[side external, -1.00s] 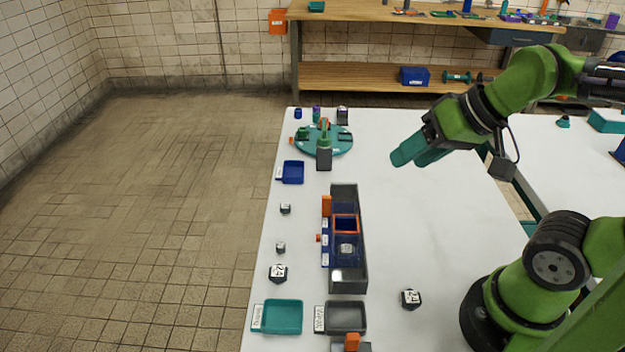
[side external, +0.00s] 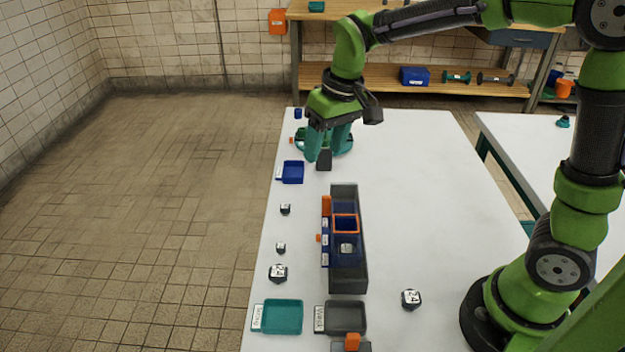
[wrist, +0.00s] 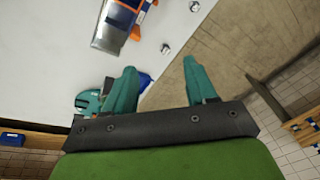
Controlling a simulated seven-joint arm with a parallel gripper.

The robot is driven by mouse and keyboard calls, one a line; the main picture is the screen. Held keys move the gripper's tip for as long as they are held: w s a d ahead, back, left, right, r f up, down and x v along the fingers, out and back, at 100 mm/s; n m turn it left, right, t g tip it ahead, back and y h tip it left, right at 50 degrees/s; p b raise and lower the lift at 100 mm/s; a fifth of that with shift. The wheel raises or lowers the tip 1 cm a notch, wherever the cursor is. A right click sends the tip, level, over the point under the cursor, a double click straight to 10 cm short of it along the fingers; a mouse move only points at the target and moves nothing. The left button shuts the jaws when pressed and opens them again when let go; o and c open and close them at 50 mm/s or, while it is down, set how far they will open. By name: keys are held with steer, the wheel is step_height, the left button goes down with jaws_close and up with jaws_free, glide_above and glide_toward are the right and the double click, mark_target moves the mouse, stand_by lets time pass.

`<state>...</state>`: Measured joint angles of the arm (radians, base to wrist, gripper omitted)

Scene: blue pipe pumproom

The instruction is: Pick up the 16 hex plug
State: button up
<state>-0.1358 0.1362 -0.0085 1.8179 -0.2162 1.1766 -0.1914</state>
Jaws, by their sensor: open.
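Several dark hex plugs with white number tops lie on the white table in the side view. Two small ones, an upper plug (side external: 285,209) and a lower plug (side external: 280,248), stand along the left edge; their numbers are too small to read. A larger plug (side external: 278,273) and another at right (side external: 411,299) look marked 24. I cannot tell which plug is the 16. My gripper (side external: 326,153) is open and empty over the far end of the table, in front of the teal turntable. In the wrist view its fingers (wrist: 160,76) are apart, with two small plugs (wrist: 165,48) (wrist: 195,6) beyond them.
A long grey box (side external: 348,284) with blue and orange parts stands mid-table and holds one white-topped piece. A blue tray (side external: 292,173) lies beside my gripper. Teal (side external: 283,303) and grey (side external: 345,331) trays lie at the near end. The table's right part is mostly clear.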

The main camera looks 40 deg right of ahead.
mark_target(287, 206)
steer(key=w+a+f+n+g+h, duration=0.1)
steer(key=w+a+f+n+g, duration=0.15)
steer(key=w, duration=0.75)
steer(key=shift+n+t, duration=0.25)
steer(key=shift+n, duration=0.3)
steer(key=f, duration=1.7)
steer(key=shift+s, duration=0.2)
steer(key=c, duration=1)
jaws_close()
